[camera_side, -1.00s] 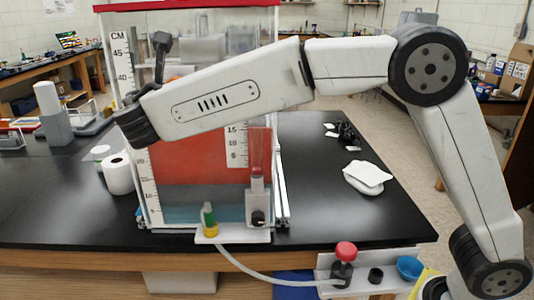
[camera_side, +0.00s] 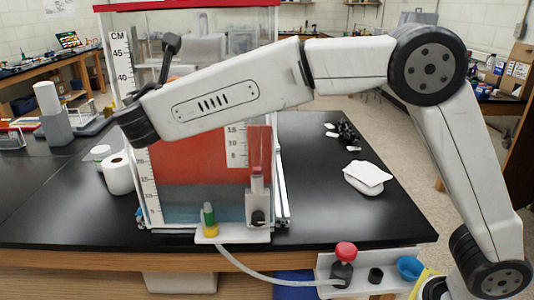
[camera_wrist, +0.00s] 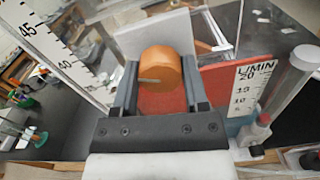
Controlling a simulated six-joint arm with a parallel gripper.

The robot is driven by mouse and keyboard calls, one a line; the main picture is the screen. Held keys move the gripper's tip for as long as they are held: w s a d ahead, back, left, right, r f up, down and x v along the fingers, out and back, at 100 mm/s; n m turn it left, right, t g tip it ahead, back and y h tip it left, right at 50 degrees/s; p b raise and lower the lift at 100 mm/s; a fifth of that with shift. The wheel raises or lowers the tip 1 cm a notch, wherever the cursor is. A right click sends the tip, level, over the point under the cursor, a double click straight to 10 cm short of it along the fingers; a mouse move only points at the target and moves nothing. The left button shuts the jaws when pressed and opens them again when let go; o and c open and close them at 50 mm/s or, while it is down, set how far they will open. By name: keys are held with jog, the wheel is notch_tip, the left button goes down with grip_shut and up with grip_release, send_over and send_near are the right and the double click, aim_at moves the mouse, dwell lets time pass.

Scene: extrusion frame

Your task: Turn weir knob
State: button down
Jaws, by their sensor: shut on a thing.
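The weir knob (camera_wrist: 162,66) is an orange cylinder with a pale pointer line on its face, pointing left in the wrist view. My gripper (camera_wrist: 160,78) has one dark finger on each side of the knob and is shut on it. A pale upright plate (camera_wrist: 190,35) stands behind the knob.
The clear tank (camera_side: 200,190) holds red and blue-grey layers and has printed scales. A hose (camera_side: 262,277) runs to a red-knobbed valve (camera_side: 346,250). The black bench (camera_side: 330,200) is mostly clear at right.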

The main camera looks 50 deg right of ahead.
dwell(0.3)
jog(key=shift+c, duration=0.5)
grip_release()
jog(key=shift+s+a, duration=0.1)
jog(key=v, duration=0.7)
jog(key=shift+s+a, duration=0.2)
jog(key=shift+s, duration=0.05)
